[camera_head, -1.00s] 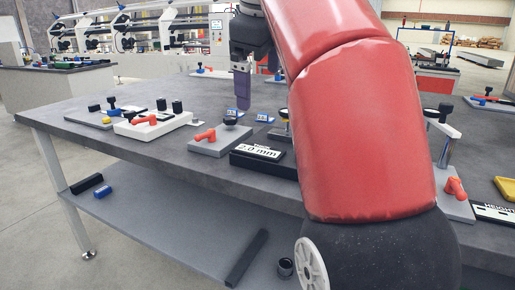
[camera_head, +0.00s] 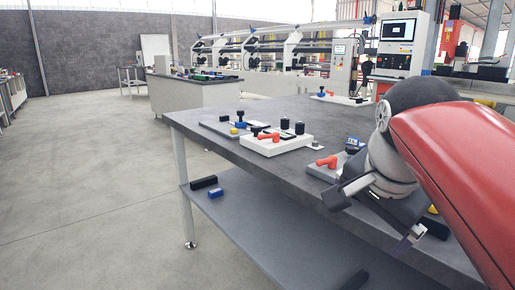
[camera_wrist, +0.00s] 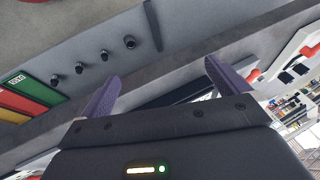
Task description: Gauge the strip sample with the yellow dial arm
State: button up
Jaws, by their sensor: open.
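My gripper (camera_head: 404,246) hangs at the table's front edge in the head view, low and right. Its two purple fingers show spread and empty in the wrist view (camera_wrist: 160,88). I cannot pick out the yellow dial arm or the strip sample with certainty. A small yellow part (camera_head: 432,209) shows just behind my gripper, mostly hidden by my arm. A white fixture (camera_head: 272,145) with an orange handle and black knobs stands further left.
A black block (camera_head: 203,183) and a blue block (camera_head: 216,193) lie on the lower shelf (camera_head: 265,225). Open floor (camera_head: 95,180) lies to the left.

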jog(key=s+f+n, duration=0.2)
jog(key=f+n, duration=0.1)
jog(key=f, duration=0.3)
jog(key=s+a+f+n, duration=0.1)
jog(key=s+f+n, duration=0.2)
jog(key=f, duration=0.3)
jog(key=s+a+f+n+y, duration=0.1)
jog(key=s+f+n, duration=0.1)
jog(key=f+n, duration=0.3)
jog(key=shift+s+f, duration=0.4)
jog(key=shift+f, duration=0.25)
jog(key=shift+a, duration=0.1)
